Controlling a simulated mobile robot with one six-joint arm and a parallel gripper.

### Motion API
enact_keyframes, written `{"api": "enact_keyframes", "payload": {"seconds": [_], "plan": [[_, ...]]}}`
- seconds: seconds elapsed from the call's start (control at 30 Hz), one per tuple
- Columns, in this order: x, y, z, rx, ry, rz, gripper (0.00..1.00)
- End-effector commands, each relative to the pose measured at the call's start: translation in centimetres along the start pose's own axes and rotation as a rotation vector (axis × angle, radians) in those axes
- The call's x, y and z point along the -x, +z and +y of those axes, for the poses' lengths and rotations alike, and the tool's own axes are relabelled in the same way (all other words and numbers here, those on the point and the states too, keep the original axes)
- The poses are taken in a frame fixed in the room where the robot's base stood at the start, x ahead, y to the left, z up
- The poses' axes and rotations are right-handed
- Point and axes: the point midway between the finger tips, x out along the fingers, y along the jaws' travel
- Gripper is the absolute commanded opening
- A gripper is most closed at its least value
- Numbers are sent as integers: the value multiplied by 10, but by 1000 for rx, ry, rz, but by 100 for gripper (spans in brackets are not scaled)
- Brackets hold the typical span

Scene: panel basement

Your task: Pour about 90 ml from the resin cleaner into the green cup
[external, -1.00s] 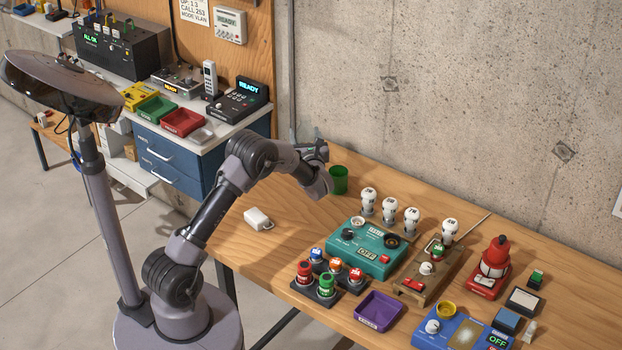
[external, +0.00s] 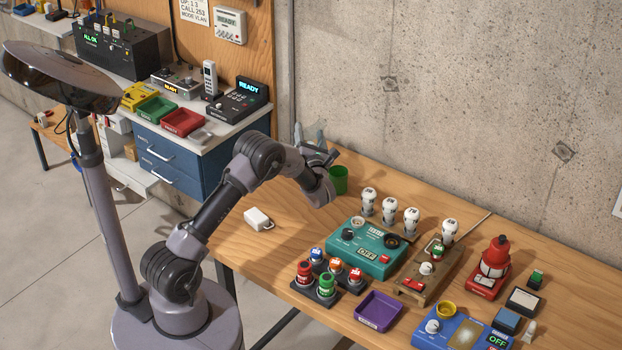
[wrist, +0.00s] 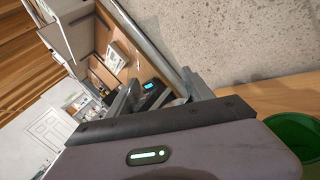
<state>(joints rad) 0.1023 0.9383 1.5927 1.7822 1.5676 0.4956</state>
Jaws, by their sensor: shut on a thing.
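The green cup (external: 340,180) stands on the wooden bench behind my wrist, its left part hidden by the arm. Part of its rim and inside shows at the right edge of the wrist view (wrist: 294,135). My gripper (external: 316,150) is raised just left of the cup and shut on a pale, see-through thing (external: 319,130), which I take to be the resin cleaner. Its outline is mostly hidden by the jaws, and its tilt and liquid level cannot be told. No stream of liquid shows.
A teal tester (external: 368,248), white-topped pieces (external: 369,200) and a purple tray (external: 378,311) stand to the right of the cup. The concrete wall is close behind; bench around the white box is clear.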

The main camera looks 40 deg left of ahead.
Motion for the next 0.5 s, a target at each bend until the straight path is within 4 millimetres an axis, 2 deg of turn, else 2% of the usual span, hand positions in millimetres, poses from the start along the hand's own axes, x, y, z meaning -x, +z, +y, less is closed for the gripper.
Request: {"api": "enact_keyframes", "payload": {"seconds": [0.2,0.43,0.5], "plan": [[4,-15,-16,-134,0,-42,7],[4,-17,-14,-277,1,-85,7],[5,-26,-17,-322,2,-98,7]]}}
